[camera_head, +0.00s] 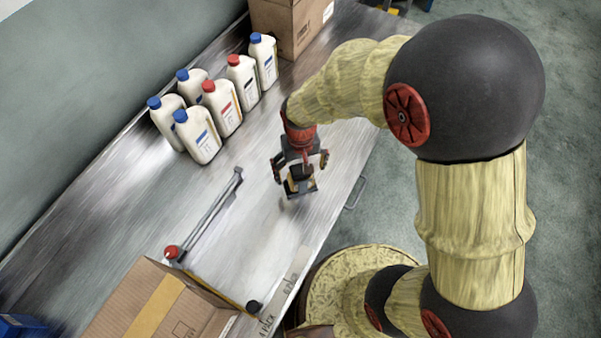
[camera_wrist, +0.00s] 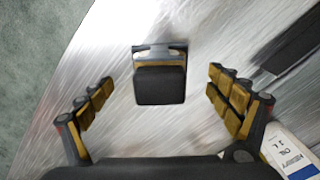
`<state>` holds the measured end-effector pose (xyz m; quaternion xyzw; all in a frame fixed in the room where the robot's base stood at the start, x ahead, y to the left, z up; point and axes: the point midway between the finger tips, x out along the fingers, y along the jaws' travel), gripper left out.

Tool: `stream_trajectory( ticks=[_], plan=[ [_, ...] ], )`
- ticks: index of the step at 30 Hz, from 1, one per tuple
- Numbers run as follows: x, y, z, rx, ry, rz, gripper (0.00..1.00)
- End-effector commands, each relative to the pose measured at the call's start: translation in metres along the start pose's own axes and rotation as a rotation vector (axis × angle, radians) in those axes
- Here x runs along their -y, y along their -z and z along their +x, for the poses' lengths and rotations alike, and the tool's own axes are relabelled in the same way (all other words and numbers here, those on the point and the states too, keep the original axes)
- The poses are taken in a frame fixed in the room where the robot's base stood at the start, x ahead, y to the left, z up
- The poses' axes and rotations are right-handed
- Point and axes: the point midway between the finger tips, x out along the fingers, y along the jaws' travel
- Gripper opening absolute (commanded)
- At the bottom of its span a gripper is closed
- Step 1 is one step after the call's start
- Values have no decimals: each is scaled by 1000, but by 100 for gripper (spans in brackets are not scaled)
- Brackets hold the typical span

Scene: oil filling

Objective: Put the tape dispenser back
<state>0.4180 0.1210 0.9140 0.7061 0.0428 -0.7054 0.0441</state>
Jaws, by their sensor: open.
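The tape dispenser (camera_head: 302,184) is a small dark object with a grey metal end, seen just below my gripper in the head view. In the wrist view the dispenser (camera_wrist: 160,88) shows as a black block with a grey bar at its top, centred between my fingers. My gripper (camera_head: 300,167) is open over the metal table. In the wrist view the gripper's (camera_wrist: 160,80) yellow-padded fingers are spread on both sides of the dispenser, with clear gaps and no visible contact. The exact height of the fingers above the table is hard to tell.
Several white bottles (camera_head: 222,108) with blue or red caps stand at the back left. A cardboard box (camera_head: 290,25) is at the far end, another carton (camera_head: 160,305) at the near left. A long grey bar (camera_head: 208,212) lies on the table (camera_head: 110,195). Bare table surrounds the dispenser.

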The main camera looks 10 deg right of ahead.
Motion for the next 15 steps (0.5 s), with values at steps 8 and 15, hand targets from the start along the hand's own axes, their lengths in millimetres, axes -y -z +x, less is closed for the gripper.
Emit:
stream_trajectory(
  ticks=[8,15],
  plan=[
    [0,0,-60,-2,0,0,91],
    [0,0,-85,0,0,0,91]
  ],
)
